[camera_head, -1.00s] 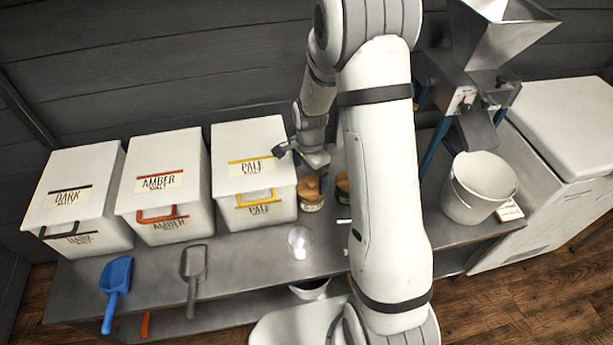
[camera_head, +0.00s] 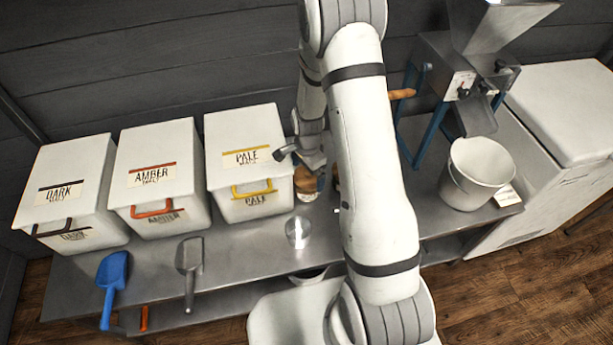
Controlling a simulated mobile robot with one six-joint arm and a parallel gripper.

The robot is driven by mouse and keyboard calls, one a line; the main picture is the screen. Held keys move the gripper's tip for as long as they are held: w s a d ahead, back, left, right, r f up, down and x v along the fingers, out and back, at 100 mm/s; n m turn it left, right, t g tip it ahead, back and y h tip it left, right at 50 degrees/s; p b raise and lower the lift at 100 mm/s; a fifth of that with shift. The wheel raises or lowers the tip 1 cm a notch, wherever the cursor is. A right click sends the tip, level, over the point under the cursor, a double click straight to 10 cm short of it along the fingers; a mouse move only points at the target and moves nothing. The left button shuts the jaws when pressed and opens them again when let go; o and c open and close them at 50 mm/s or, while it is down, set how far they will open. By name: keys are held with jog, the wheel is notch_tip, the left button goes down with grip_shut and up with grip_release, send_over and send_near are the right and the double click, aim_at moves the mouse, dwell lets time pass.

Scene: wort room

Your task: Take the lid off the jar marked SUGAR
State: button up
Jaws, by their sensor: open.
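A small jar (camera_head: 307,190) with a brown, wood-coloured lid stands on the metal bench just right of the PALE bin. Its label is too small to read. A second jar (camera_head: 336,182) shows only as a sliver, mostly hidden behind my arm. I cannot tell which jar is marked SUGAR. My gripper (camera_head: 304,162) is open, pointing down over the first jar, with one dark finger out to the left near the PALE bin. It covers part of the lid. Whether the fingers touch the lid cannot be told.
Bins marked DARK (camera_head: 64,193), AMBER (camera_head: 157,182) and PALE (camera_head: 247,170) line the left. A mill (camera_head: 470,75) and white bucket (camera_head: 473,175) stand right.

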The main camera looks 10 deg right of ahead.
jog(key=c, duration=0.9)
